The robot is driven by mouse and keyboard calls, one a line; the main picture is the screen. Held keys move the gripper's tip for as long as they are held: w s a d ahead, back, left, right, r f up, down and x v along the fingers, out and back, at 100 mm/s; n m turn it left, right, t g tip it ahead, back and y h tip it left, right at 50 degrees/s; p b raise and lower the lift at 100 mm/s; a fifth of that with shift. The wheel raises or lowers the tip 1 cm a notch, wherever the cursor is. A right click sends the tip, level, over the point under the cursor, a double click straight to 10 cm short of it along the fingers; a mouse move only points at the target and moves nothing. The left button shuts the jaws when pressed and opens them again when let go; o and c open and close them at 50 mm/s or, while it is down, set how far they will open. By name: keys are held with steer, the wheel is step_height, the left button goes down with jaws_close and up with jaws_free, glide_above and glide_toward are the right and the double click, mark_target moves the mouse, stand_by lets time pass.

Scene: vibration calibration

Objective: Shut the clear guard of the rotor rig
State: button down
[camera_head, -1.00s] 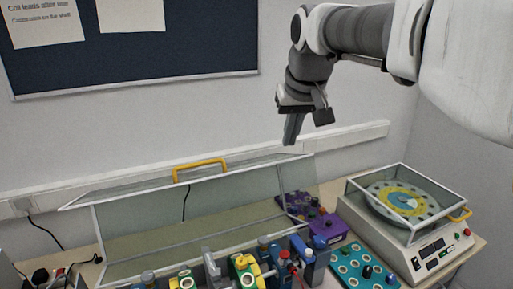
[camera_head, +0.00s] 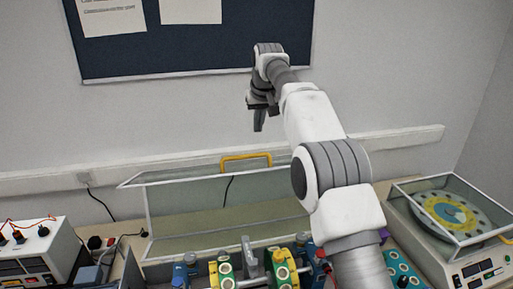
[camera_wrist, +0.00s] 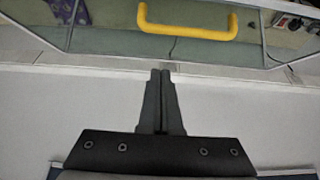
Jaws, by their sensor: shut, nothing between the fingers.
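The rotor rig's clear guard (camera_head: 190,205) is a white-framed transparent panel, raised open behind the rig. Its yellow handle (camera_head: 246,162) is at the top edge and also shows in the wrist view (camera_wrist: 186,27). The rotor rig (camera_head: 250,266), with blue and yellow mounts on a shaft, is at the lower edge, partly cut off and partly hidden by my arm. My gripper (camera_head: 259,126) is shut and empty, pointing down above the handle and apart from it. In the wrist view its fingertips (camera_wrist: 160,72) lie on the wall side of the handle.
A disc unit (camera_head: 450,222) under its own clear cover stands at the right. A white instrument (camera_head: 35,250) with red leads is at the left. A trunking strip (camera_head: 400,143) and noticeboard (camera_head: 200,45) are on the wall behind. Teal and purple boxes stand right of the rig.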

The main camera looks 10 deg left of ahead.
steer(key=f, duration=0.1)
steer(key=p, duration=0.2)
glide_above(256, 167)
steer(key=w+a, duration=0.2)
steer(key=w, duration=0.2)
steer(key=f, duration=0.8)
steer(key=shift+w+d+f, duration=0.1)
steer(key=shift+w+d, duration=0.05)
steer(key=shift+w, duration=0.05)
steer(key=shift+f+b, duration=0.2)
steer(key=shift+b, duration=0.45)
steer(key=shift+s+d, duration=0.1)
steer(key=shift+s, duration=0.1)
steer(key=shift+s+d+r+b, duration=0.15)
steer(key=shift+s+d+b, duration=0.15)
steer(key=shift+s, duration=0.2)
steer(key=shift+s+d+r+b, duration=0.2)
steer(key=shift+s+b, duration=0.15)
steer(key=shift+s, duration=0.15)
steer(key=shift+s+d+r+b, duration=0.2)
steer(key=shift+s+b, duration=0.1)
steer(key=shift+s, duration=0.2)
steer(key=shift+s+f+b, duration=0.1)
steer(key=shift+b, duration=0.3)
